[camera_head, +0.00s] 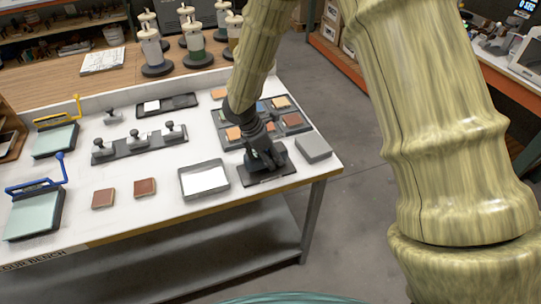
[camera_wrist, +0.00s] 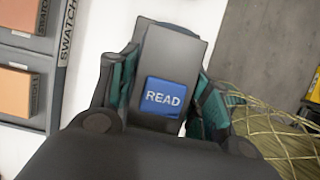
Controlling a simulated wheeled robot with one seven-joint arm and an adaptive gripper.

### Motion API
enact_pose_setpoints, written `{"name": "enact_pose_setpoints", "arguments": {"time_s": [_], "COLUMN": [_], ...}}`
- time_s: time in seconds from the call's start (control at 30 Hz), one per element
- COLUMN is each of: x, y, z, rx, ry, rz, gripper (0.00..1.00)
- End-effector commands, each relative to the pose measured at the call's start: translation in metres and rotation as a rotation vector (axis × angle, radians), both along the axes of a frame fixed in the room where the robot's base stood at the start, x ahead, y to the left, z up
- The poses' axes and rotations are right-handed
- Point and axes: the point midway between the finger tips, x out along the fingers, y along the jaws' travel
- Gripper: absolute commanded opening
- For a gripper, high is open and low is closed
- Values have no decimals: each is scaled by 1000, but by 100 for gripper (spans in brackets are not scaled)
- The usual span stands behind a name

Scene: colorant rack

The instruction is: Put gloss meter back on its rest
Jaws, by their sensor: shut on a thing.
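The gloss meter (camera_wrist: 172,58) is a dark grey block with a blue READ button, seen in the wrist view between the teal-padded fingers. My gripper (camera_head: 264,153) is shut on it, one finger on each side; the gripper also shows in the wrist view (camera_wrist: 163,95). In the head view, the gripper points down at the front right of the white bench and largely covers the meter. A dark flat base (camera_head: 268,180), which looks like the rest, lies directly under the gripper. I cannot tell whether the meter touches it.
A swatch tray (camera_head: 235,142) with coloured tiles lies just behind the gripper. A grey block (camera_head: 313,148) is close on the right, near the bench edge. A shallow tray with white paper (camera_head: 204,180) is on the left. Two brown tiles (camera_head: 145,187) lie farther left.

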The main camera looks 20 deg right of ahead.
Motion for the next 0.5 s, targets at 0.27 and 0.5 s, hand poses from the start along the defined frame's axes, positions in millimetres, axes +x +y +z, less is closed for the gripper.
{"name": "enact_pose_setpoints", "arguments": {"time_s": [0.27,0.5], "x": [0,0], "y": [1,1], "z": [-12,-13], "rx": [0,0], "ry": [-2,-1], "rz": [1,2], "gripper": [5,5]}}
